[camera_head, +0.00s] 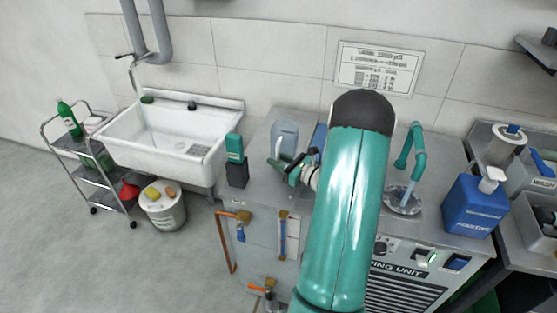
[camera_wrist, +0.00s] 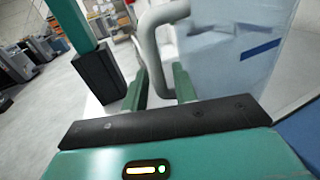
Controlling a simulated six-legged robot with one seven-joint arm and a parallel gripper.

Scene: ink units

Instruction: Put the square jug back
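The square jug (camera_head: 286,133), pale blue and see-through, stands upright at the back left of the metal counter. In the wrist view the jug (camera_wrist: 225,60) fills the upper right, with a dark blue strip on its side. Its grey looped handle (camera_wrist: 154,62) faces my gripper. My gripper (camera_head: 286,170) is at the front of the jug in the head view. In the wrist view the fingers of my gripper (camera_wrist: 162,80) are apart, with the lower handle between them. A gap shows on the right finger's side. The fingertips are partly hidden.
A teal and black block (camera_head: 236,172) stands close left of my gripper. A teal tap (camera_head: 412,150) over a round drain and a blue jerrycan (camera_head: 474,203) are to the right. A white sink (camera_head: 165,125) and a trolley (camera_head: 88,160) are left.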

